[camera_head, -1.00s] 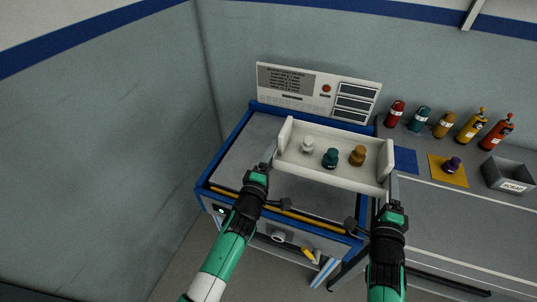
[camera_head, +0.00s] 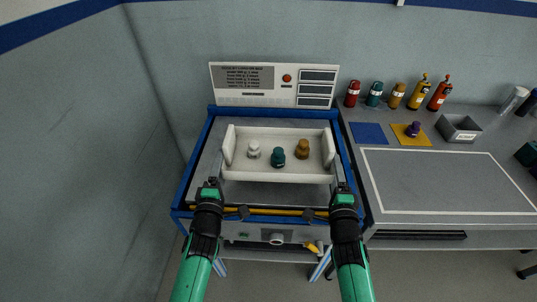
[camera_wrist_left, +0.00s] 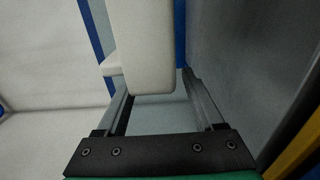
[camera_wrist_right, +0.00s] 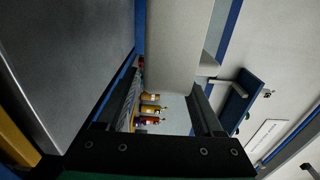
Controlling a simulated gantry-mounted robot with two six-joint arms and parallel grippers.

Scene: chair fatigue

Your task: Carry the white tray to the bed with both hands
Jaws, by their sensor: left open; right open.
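The white tray (camera_head: 290,173), with raised end walls, is over the grey bed (camera_head: 250,194) of the blue-framed machine and appears to rest on it. It holds a white piece (camera_head: 254,150), a teal piece (camera_head: 278,158) and an amber piece (camera_head: 302,150), all upright. My left gripper (camera_head: 215,182) is open at the tray's left end; in the left wrist view its fingers straddle the pale end wall (camera_wrist_left: 148,50). My right gripper (camera_head: 342,184) is open at the right end; in the right wrist view the other end wall (camera_wrist_right: 176,45) sits between its fingers.
A control panel (camera_head: 272,86) stands behind the bed. A yellow bar (camera_head: 270,211) runs along its front. The right-hand bench (camera_head: 440,190) carries several coloured bottles, a blue mat (camera_head: 369,134), a purple piece on a yellow mat (camera_head: 400,137), and a grey scrap bin (camera_head: 459,128).

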